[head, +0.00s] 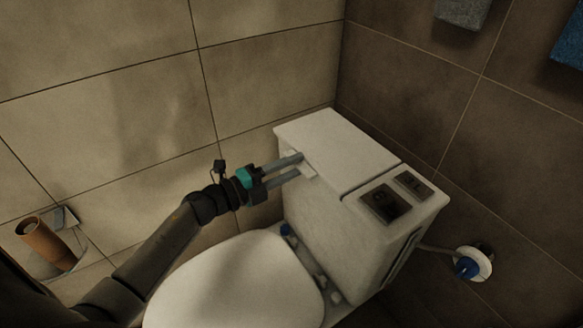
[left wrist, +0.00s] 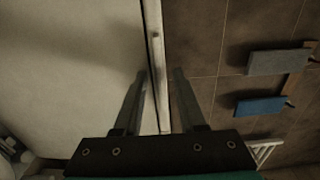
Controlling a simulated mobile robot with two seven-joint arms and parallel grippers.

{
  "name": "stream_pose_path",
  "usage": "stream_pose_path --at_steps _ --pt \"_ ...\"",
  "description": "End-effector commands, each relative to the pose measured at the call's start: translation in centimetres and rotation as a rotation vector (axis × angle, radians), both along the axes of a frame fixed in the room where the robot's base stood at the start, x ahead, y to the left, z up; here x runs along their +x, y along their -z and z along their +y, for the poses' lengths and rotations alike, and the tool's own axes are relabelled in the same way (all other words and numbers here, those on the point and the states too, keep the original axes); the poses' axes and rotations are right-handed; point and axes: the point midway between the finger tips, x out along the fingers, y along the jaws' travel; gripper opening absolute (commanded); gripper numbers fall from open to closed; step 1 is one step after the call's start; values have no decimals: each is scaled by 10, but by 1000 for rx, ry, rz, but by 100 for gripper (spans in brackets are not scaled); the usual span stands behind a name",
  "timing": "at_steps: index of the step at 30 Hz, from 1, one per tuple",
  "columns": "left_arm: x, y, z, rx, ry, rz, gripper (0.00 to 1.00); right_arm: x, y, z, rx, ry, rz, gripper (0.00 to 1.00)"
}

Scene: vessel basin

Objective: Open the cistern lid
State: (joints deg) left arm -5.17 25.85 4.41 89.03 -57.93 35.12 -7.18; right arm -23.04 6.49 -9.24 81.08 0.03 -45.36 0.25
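The white cistern (head: 335,240) stands in the corner behind the toilet bowl. Its lid (head: 335,143) lies flat and closed on top, with a small white tab (head: 309,172) on the near left edge. My left gripper (head: 298,165) reaches in from the left, with its fingertips at that tab. In the left wrist view my left gripper (left wrist: 161,73) has its two fingers apart, and a narrow pale edge (left wrist: 156,50) runs between them. I cannot tell whether the fingers touch it. My right gripper is not in view.
A flush panel with two buttons (head: 383,204) sits right of the lid.

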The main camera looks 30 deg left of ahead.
Motion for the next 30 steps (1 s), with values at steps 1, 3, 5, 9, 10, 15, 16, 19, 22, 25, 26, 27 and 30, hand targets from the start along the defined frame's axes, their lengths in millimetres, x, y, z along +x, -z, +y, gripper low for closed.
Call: stream_pose_path --at_steps 1,3,5,9,10,15,16,19,22,25,26,27,30 --pt "1 0 0 0 0 0 40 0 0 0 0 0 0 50" --pt "1 0 -1 -1 0 1 40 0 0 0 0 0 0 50" --pt "1 0 -1 -1 -1 1 40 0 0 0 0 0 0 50" --pt "1 0 0 -1 -1 1 36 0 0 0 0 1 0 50" --pt "1 0 0 -1 -1 1 32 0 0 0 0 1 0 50" --pt "1 0 0 0 -1 0 13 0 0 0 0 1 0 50" --pt "1 0 0 0 -1 0 10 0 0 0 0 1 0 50" --pt "1 0 0 0 -1 0 0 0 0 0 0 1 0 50" --pt "1 0 0 0 -1 0 0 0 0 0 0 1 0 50" --pt "1 0 0 0 -1 0 0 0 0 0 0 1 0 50" --pt "1 0 0 0 -1 0 0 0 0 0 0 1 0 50" --pt "1 0 0 0 -1 0 0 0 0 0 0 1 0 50" --pt "1 0 0 0 -1 0 0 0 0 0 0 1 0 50"
